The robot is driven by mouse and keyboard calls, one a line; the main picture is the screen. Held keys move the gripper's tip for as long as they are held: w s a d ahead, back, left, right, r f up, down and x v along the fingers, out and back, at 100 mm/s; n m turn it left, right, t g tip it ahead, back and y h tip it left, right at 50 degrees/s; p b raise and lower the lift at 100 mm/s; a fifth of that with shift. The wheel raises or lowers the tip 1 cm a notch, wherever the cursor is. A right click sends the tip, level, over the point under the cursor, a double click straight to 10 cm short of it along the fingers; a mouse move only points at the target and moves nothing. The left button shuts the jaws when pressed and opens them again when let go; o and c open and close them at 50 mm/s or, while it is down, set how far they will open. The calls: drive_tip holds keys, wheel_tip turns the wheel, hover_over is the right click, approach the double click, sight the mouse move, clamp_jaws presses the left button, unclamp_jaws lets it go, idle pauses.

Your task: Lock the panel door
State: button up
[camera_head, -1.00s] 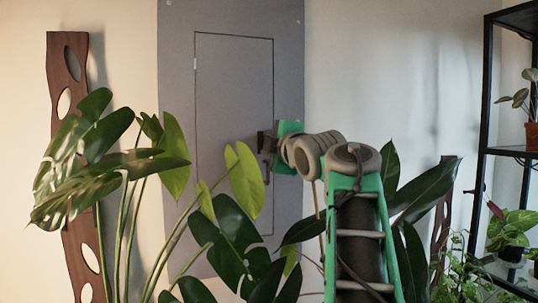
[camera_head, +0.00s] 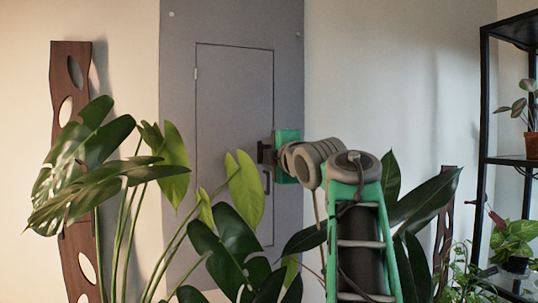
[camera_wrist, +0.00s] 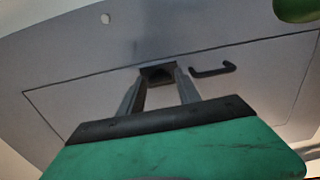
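The grey panel door (camera_head: 225,110) is flush in its panel, with a thin dark outline around it. A dark block-shaped latch (camera_wrist: 158,73) sits near the door's edge in the wrist view. My gripper (camera_wrist: 161,76) has its two grey fingers on either side of this latch, and the latch fills the gap between the fingertips. A dark hook-shaped handle (camera_wrist: 212,70) is just right of the latch, apart from the fingers. In the head view the handle (camera_head: 267,181) hangs below my gripper (camera_head: 264,152), and the latch is hidden there.
Large plant leaves (camera_head: 105,165) cover the lower left and stand in front of the panel's lower part. More leaves (camera_head: 420,205) flank my arm. A black shelf (camera_head: 484,120) with potted plants stands at right. The wall between panel and shelf is clear.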

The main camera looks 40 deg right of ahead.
drive_tip(key=shift+o, duration=1.4)
drive_tip(key=b+v, duration=0.1)
drive_tip(key=v, duration=0.7)
drive_tip(key=w+a+f+m+g+y+p, duration=0.2)
drive_tip(key=a+f+m+g+p, duration=0.15)
drive_tip(key=a+f+p, duration=0.35)
drive_tip(key=w+a+f+m+g+y+p, duration=0.1)
drive_tip(key=w+a+f+m+g+p, duration=0.15)
drive_tip(key=a+f+m, duration=0.45)
drive_tip(key=s+a+f+m+g+p, duration=0.2)
drive_tip(key=s+a+f+g+p, duration=0.2)
drive_tip(key=s+f, duration=0.4)
drive_tip(key=s+a+f+m+g+y+p, duration=0.1)
drive_tip(key=s+a+f+g+p, duration=0.3)
drive_tip(key=f, duration=1.1)
drive_tip(key=s+a+m, duration=0.1)
drive_tip(key=s+a, duration=0.2)
drive_tip(key=s, duration=0.2)
drive_tip(key=shift+s+a+f+y, duration=0.25)
drive_tip(key=shift+s+f+y, duration=0.05)
drive_tip(key=shift+s+f, duration=0.05)
